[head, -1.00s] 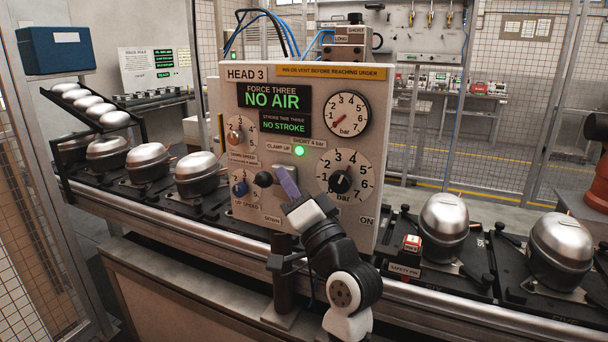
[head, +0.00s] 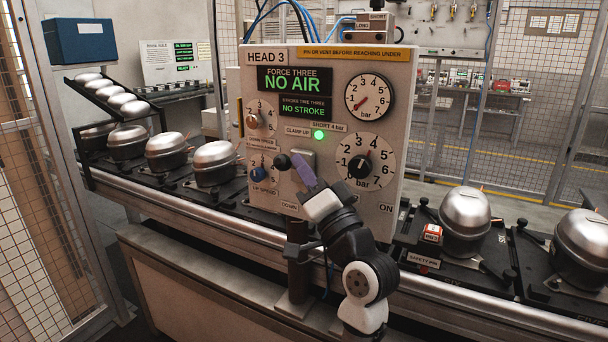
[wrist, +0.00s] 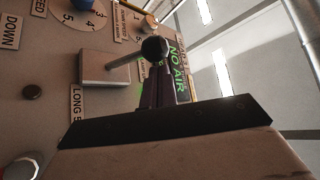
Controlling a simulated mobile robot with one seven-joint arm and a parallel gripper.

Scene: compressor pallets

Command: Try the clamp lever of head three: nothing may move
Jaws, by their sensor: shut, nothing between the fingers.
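The clamp lever of head three is a short rod with a black ball knob (head: 282,161) on the grey HEAD 3 panel (head: 335,225), between the CLAMP UP and DOWN labels. In the wrist view the ball knob (wrist: 155,49) stands out from a metal plate (wrist: 100,66). My gripper (head: 303,170) is shut and empty, its purple fingers close to the right of the knob. In the wrist view the fingers (wrist: 157,88) overlap the knob's lower edge; I cannot tell whether they touch. The display (head: 295,84) reads NO AIR and NO STROKE; a green lamp (head: 319,134) is lit.
Two pressure dials and two speed knobs share the panel. Compressors on pallets stand along the conveyor on both sides (head: 215,164) (head: 465,221). A dark post (head: 297,260) stands below the panel.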

